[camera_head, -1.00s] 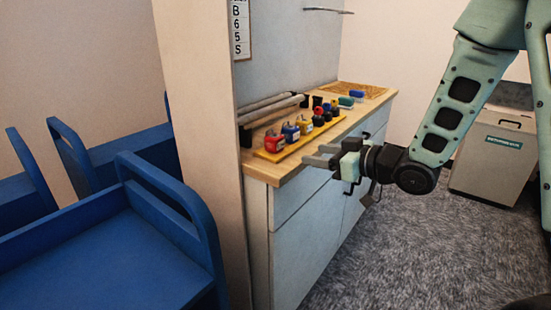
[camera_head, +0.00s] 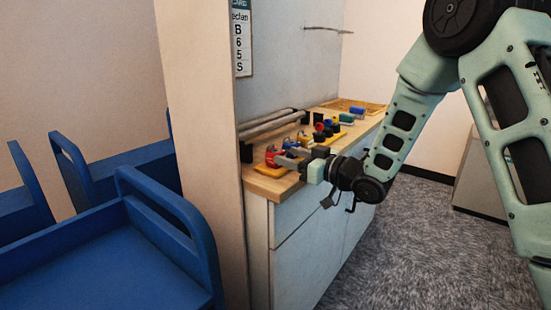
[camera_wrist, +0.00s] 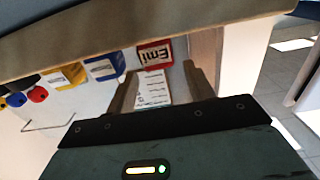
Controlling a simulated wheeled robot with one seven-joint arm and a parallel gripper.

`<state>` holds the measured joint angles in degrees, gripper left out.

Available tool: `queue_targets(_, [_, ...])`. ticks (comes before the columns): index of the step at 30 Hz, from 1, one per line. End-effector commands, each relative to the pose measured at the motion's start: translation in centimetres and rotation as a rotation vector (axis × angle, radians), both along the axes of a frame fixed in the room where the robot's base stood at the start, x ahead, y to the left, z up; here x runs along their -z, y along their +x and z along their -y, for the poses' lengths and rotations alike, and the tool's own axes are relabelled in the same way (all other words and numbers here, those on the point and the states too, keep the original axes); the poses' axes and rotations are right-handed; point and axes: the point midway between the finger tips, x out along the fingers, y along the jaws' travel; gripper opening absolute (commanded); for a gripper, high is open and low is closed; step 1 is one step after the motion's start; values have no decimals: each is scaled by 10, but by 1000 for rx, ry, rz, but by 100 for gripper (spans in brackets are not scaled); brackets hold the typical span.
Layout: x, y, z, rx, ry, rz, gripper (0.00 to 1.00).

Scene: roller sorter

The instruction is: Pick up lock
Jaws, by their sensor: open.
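A red lock (camera_head: 271,154) stands nearest the front left end of a yellow strip (camera_head: 258,169) on the wooden counter. It also shows in the wrist view (camera_wrist: 155,55), with a name label, just past the fingertips. A blue lock (camera_head: 289,143) and a yellow lock (camera_head: 303,138) stand behind it in a row; the wrist view shows the blue lock (camera_wrist: 104,66) and yellow lock (camera_wrist: 64,77) to its left. My gripper (camera_head: 290,158) is open at the counter's front edge, close to the red lock. In the wrist view my gripper (camera_wrist: 159,78) has a white printed tag (camera_wrist: 153,88) showing between its fingers.
Several small coloured items (camera_head: 325,130) stand farther along the counter (camera_head: 270,190), with grey bars (camera_head: 270,124) behind the locks. A wall post (camera_head: 205,120) stands left of the counter. Blue carts (camera_head: 110,240) fill the left side. Carpet right of the cabinet is clear.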

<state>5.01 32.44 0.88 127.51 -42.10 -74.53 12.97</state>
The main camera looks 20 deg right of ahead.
Motion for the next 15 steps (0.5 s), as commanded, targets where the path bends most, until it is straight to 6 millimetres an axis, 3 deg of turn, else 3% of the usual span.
queue_targets(15, [-1, 45, -31, -1, 0, 0, 53])
